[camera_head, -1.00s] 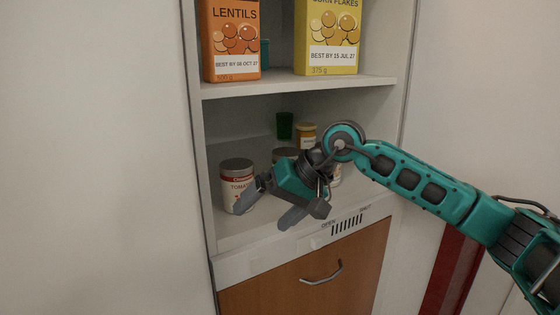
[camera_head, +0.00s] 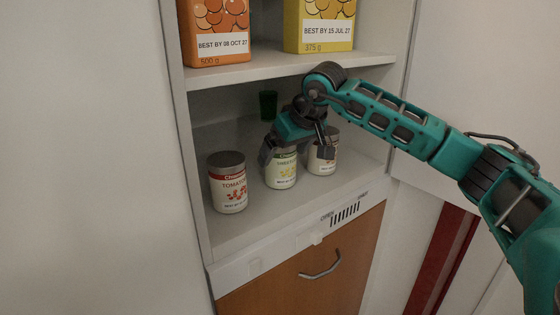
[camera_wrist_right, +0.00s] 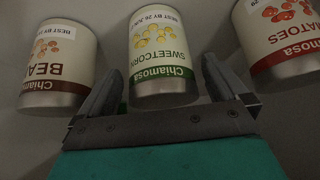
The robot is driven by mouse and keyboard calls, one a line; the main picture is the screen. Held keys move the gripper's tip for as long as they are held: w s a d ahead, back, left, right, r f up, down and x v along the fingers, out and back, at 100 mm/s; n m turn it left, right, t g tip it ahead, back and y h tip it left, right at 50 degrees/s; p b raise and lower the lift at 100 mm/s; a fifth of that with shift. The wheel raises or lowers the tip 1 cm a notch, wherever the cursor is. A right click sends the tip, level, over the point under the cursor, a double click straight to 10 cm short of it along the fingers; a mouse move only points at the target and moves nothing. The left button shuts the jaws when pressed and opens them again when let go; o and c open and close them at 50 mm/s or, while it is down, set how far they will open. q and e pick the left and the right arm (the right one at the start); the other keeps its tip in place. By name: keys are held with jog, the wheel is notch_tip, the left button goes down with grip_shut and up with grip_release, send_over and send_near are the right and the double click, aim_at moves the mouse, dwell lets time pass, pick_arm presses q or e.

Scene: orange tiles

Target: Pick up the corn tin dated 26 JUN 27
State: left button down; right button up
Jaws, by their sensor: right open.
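The corn tin (camera_head: 282,172), cream with a green band, stands upright on the lower shelf between two other tins. In the right wrist view the sweetcorn tin (camera_wrist_right: 158,50) appears upside down, and its label reads "BEST BY 26 JUN" with the year too unclear to read. My right gripper (camera_head: 296,150) is open over the tin's upper part, hiding its top in the head view. In the wrist view the open fingers (camera_wrist_right: 161,72) lie on either side of the tin's lid end; I cannot tell whether they touch it. My left gripper is not in view.
A tomato tin (camera_head: 228,186) stands to the left, and a beans tin (camera_wrist_right: 58,62), partly hidden in the head view, close on the right. A green cup (camera_head: 268,104) stands behind. The upper shelf (camera_head: 290,68) holds a lentils box (camera_head: 215,45) and a yellow box (camera_head: 320,35).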

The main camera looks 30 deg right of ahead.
jog(key=shift+x, duration=0.8)
jog(key=shift+c, duration=0.4)
jog(key=shift+r, duration=0.1)
jog(key=c, duration=1.2)
